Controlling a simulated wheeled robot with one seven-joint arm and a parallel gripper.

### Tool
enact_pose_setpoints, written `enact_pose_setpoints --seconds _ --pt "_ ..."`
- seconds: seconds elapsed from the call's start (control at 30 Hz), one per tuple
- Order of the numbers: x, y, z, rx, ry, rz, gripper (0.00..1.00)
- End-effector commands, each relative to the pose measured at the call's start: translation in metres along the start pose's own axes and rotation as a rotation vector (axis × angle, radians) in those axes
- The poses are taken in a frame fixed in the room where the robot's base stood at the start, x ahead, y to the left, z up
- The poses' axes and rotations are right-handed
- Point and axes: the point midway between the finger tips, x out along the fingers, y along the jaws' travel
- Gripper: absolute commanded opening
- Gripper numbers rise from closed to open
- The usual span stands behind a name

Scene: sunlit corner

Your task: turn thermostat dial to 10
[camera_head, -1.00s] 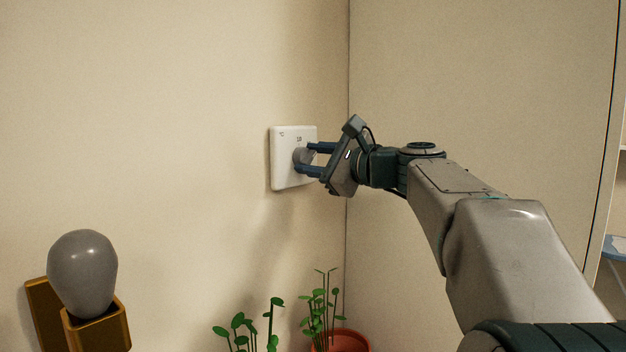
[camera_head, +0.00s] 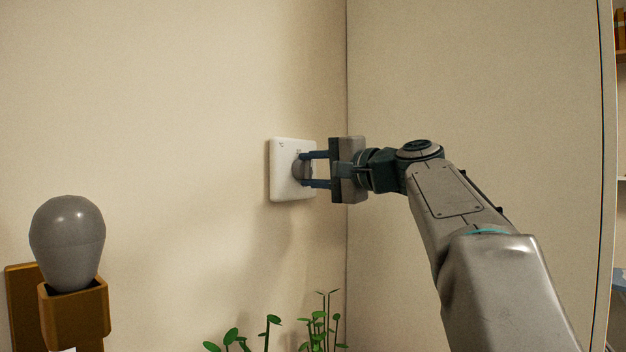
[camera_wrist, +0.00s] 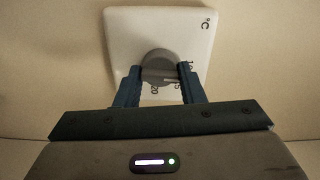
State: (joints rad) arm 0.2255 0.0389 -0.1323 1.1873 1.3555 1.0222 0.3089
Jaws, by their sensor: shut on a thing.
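A white square thermostat (camera_head: 282,172) with a °C mark is fixed to the beige wall near the corner. Its round grey dial (camera_head: 298,168) is partly hidden by my fingers in the head view. In the wrist view the dial (camera_wrist: 157,62) lies between both fingers, and part of its printed scale shows near the fingertips. My gripper (camera_head: 304,170) is shut on the dial, one finger above and one below in the head view.
A grey bulb-shaped lamp (camera_head: 68,242) stands in a brown wall holder (camera_head: 76,312) at lower left. Green plants (camera_head: 318,328) rise below the thermostat. A wall panel (camera_head: 470,90) stands right of the corner. The space around the thermostat is clear.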

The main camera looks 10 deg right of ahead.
Motion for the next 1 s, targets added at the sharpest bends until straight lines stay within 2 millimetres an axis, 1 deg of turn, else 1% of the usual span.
enact_pose_setpoints --seconds 0.03,0.3,0.73,0.77,0.8,0.83,1.0 --pt "0.0005 0.0033 0.0003 -0.020 -0.002 0.003 0.13" --pt "0.0004 0.0019 0.0002 -0.083 -0.002 0.003 0.13" --pt "0.0004 0.0013 0.0002 -0.093 -0.002 0.003 0.13" --pt "0.0004 0.0013 0.0002 -0.093 -0.002 0.003 0.38" --pt "0.0004 0.0012 0.0002 -0.093 -0.002 0.003 0.49" --pt "0.0004 0.0012 0.0002 -0.093 -0.002 0.003 0.57" --pt "0.0002 0.0006 0.0001 -0.092 -0.001 0.002 0.57"
